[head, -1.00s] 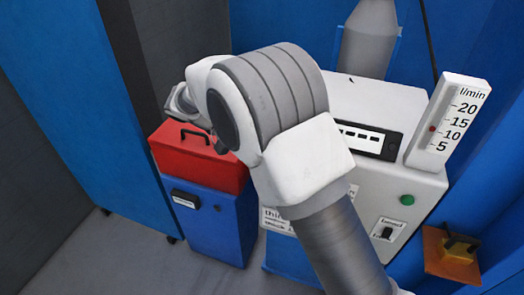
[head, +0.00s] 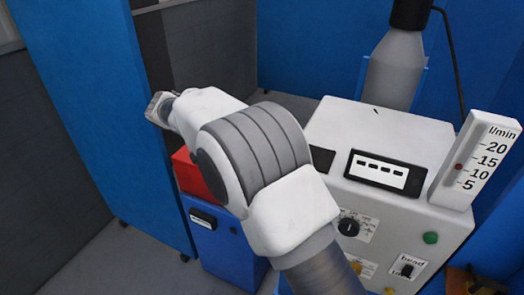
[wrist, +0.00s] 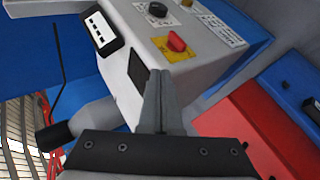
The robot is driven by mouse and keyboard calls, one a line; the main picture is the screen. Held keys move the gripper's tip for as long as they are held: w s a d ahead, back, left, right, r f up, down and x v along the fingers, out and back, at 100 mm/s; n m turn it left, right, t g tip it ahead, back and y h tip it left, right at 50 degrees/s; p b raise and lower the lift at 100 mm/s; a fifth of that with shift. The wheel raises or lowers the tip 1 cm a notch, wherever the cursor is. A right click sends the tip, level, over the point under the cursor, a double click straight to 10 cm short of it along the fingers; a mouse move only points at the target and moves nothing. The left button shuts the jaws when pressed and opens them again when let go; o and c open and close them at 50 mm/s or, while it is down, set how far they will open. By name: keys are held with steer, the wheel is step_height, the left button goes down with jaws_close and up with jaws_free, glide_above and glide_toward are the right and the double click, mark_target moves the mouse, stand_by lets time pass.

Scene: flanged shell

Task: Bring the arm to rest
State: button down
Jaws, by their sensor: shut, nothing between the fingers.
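My gripper (head: 158,107) shows at the far end of my arm in the head view, raised at the upper left in front of the blue panels. In the wrist view its two fingers (wrist: 159,76) are together with nothing between them. They point toward the white control box (wrist: 160,50), apparently with a gap. In the head view my arm crosses the middle and hides part of the white control box (head: 400,200) and most of the red toolbox (head: 187,172).
A blue cabinet (head: 225,250) stands under the red toolbox. Blue panels (head: 95,100) stand at the left. The red toolbox also shows at the right in the wrist view (wrist: 245,130).

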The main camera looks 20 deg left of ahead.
steer(key=shift+d, duration=0.1)
steer(key=s+d+r+g+y, duration=0.1)
steer(key=d+r+y, duration=0.1)
steer(key=d+r, duration=0.35)
steer(key=d+r+m+g+y+p, duration=0.1)
steer(key=d+r+y, duration=0.1)
steer(key=d, duration=0.7)
steer(key=s+d+r+g+y, duration=0.1)
steer(key=d+r, duration=0.2)
steer(key=d, duration=0.4)
steer(key=s+d+m+t+y+p, duration=0.1)
steer(key=s+d+t+y, duration=0.3)
steer(key=s+d, duration=0.9)
steer(key=s+m, duration=0.1)
steer(key=s, duration=0.2)
steer(key=shift+d+m+y, duration=0.3)
steer(key=shift+d, duration=0.1)
